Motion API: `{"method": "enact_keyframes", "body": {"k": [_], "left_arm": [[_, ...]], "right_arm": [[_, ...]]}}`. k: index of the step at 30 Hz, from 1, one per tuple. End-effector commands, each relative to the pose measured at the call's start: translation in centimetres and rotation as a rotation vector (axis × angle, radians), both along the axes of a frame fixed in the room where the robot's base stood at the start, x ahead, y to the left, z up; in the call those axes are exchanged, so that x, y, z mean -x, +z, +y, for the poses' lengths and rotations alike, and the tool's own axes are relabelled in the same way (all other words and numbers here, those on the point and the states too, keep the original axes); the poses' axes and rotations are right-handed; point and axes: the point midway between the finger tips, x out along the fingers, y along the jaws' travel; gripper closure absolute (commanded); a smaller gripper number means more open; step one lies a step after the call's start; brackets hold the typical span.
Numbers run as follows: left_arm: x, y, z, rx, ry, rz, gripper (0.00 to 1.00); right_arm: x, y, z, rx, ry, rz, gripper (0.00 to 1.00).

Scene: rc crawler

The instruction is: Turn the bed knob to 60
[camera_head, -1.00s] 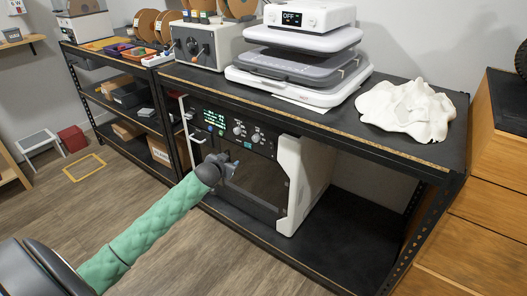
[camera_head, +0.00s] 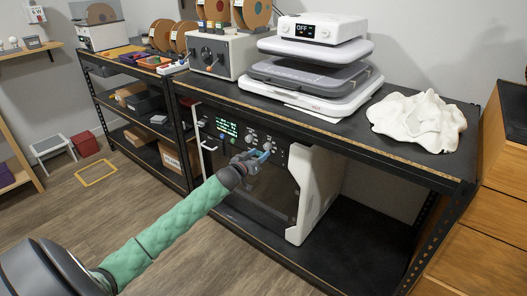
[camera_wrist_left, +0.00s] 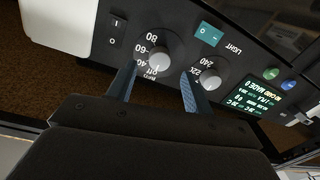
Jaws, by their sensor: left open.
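The bed knob (camera_wrist_left: 158,58) is a round pale grey dial with a dark ring marked off, 40, 60 and 80, shown turned over in the left wrist view. Its pointer is too small to read. In the head view the knob (camera_head: 268,147) is the right one on the front panel of a black and white machine (camera_head: 308,200). My left gripper (camera_head: 256,156) is right in front of the panel. In the left wrist view its two blue fingers (camera_wrist_left: 157,72) are open, one on each side of the knob's lower part; contact cannot be told. My right gripper is not in view.
A second knob (camera_wrist_left: 208,78), marked 220 and 240, sits close beside one finger. A rocker switch (camera_wrist_left: 115,27) and a lit display (camera_wrist_left: 257,103) are on the same panel. The black shelf top (camera_head: 350,142) overhangs the machine.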

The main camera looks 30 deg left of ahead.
Motion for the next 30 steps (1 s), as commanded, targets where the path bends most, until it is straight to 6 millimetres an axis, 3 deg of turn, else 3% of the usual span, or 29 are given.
{"method": "enact_keyframes", "body": {"k": [9,22,23,27,30], "left_arm": [[-3.1,0.1,-0.1,0.001,0.0,-0.001,0.49],[-3.7,0.0,-0.1,0.0,0.0,0.001,0.49],[-3.7,0.0,-0.1,0.0,0.0,0.001,0.51],[-3.7,0.0,-0.1,0.0,0.0,0.001,0.78],[-3.7,0.0,-0.1,0.0,0.0,0.001,0.93]], "right_arm": [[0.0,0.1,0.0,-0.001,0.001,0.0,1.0],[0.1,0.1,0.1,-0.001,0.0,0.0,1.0],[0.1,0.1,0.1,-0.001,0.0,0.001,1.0],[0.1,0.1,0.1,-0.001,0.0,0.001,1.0],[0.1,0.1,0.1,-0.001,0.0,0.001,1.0]]}}
